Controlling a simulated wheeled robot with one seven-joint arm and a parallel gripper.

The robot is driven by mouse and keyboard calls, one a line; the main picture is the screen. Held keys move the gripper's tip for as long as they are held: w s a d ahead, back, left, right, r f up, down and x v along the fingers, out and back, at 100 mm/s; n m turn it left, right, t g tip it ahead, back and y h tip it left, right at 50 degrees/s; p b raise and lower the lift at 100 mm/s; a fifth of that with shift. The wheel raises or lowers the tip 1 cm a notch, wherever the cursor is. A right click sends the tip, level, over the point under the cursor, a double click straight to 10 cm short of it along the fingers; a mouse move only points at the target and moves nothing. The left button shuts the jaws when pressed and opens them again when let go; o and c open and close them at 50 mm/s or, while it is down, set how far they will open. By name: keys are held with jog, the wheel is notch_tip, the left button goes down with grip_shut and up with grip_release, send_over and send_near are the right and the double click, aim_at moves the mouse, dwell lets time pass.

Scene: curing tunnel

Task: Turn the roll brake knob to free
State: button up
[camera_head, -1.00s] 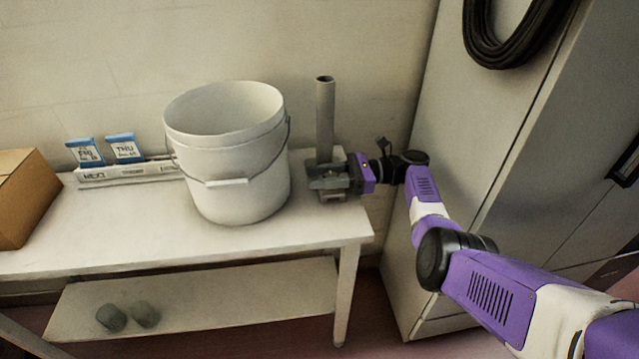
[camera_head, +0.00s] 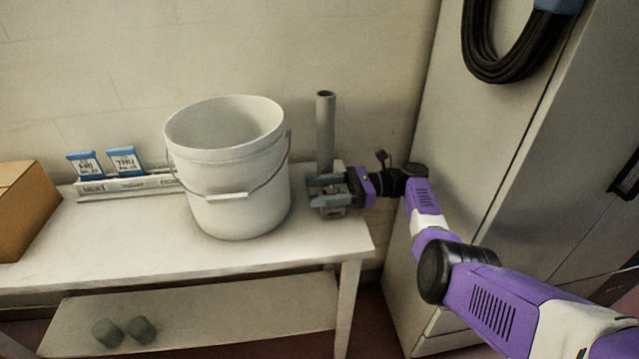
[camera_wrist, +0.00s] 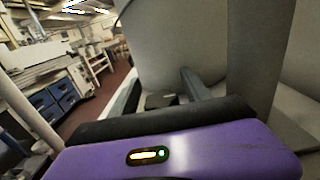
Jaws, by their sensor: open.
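A grey upright post (camera_head: 325,130) stands on a low grey base (camera_head: 330,212) at the right end of the table. My gripper (camera_head: 316,191) reaches in from the right, low in front of the post. Its fingers are open, pointing left, with a gap between them just above the base. I cannot make out the brake knob; the fingers and gripper body cover that spot. In the wrist view one grey finger (camera_wrist: 196,84) and a small dark block (camera_wrist: 160,101) show beyond the purple gripper body. Whether the fingers touch anything cannot be told.
A large white bucket (camera_head: 230,170) with a wire handle stands close left of the gripper. A rail (camera_head: 130,185) with blue-topped cards and a cardboard box (camera_head: 22,210) are further left on the table (camera_head: 110,235). A grey cabinet (camera_head: 500,150) stands to the right.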

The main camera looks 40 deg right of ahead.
notch_tip(320, 180, up, 20)
jog(key=p, duration=0.4)
jog(key=shift+p, duration=0.3)
jog(key=shift+f, duration=0.1)
